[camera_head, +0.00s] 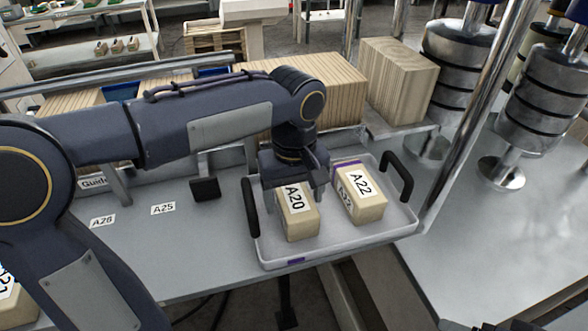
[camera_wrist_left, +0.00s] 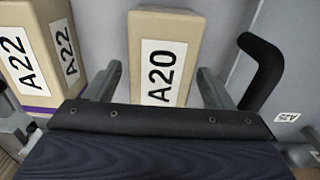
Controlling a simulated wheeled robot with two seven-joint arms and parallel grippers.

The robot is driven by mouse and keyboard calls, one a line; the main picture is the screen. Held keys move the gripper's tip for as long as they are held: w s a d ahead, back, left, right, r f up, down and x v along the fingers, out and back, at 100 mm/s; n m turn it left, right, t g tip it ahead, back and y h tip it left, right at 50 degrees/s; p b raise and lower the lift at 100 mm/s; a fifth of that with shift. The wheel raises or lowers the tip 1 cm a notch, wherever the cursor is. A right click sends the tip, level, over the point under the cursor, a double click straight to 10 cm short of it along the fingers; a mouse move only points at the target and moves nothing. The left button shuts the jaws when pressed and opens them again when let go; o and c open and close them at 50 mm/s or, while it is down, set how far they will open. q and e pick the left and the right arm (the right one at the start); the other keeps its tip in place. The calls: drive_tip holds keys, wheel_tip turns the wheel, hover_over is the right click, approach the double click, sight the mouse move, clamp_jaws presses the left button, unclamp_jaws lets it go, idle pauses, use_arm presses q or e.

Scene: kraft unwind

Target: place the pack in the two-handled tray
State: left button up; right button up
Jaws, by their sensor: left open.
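The two-handled tray (camera_head: 330,252) is light grey with black handles at its left and right ends. A tan pack labelled A20 (camera_head: 298,224) stands in its left half. A second tan pack labelled A22 (camera_head: 367,208) is in the right half, apart from the first. My left gripper (camera_head: 294,192) is over the back end of the A20 pack. In the left wrist view, the open fingers of the left gripper (camera_wrist_left: 158,88) are on either side of the A20 pack (camera_wrist_left: 163,55), with gaps visible. The A22 pack (camera_wrist_left: 35,52) is at the left there. My right gripper is not visible.
The bench (camera_head: 190,240) left of the tray is mostly clear, with labels A25 (camera_head: 163,208) and A26 (camera_head: 103,221). Stacked wooden boards (camera_head: 340,85) stand behind the tray. A slanted metal post (camera_head: 470,125) and steel rollers (camera_head: 545,90) rise at the right.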

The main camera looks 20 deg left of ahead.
sight(294, 195)
use_arm(q)
wheel_tip(294, 195, up, 10)
drive_tip(key=shift+r, duration=0.1)
drive_tip(key=shift+s, duration=0.1)
idle(0.5)
